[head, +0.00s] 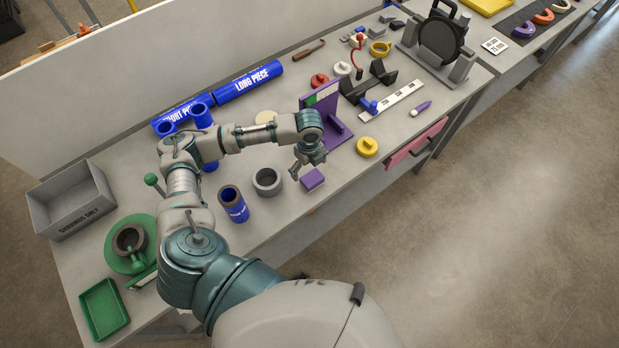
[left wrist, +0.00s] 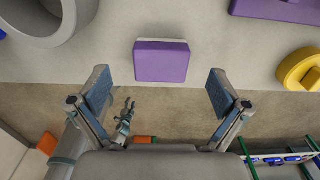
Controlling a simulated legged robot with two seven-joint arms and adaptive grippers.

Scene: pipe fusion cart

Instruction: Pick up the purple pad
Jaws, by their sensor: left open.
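The purple pad (head: 312,180) is a small block with a purple top and a pale lower layer. It lies flat near the table's front edge. My left gripper (head: 308,168) is just above and beside it, fingers pointing down, open and empty. In the left wrist view the pad (left wrist: 162,61) lies ahead of the fingertips, roughly centred between the two spread fingers of the gripper (left wrist: 158,84). No finger visibly touches it.
A purple bracket (head: 322,115) stands just behind the gripper. A grey ring (head: 267,182) sits left of the pad, and a yellow knob (head: 367,147) sits to the right. A blue pipe piece (head: 233,205) stands further left. The table's front edge is close.

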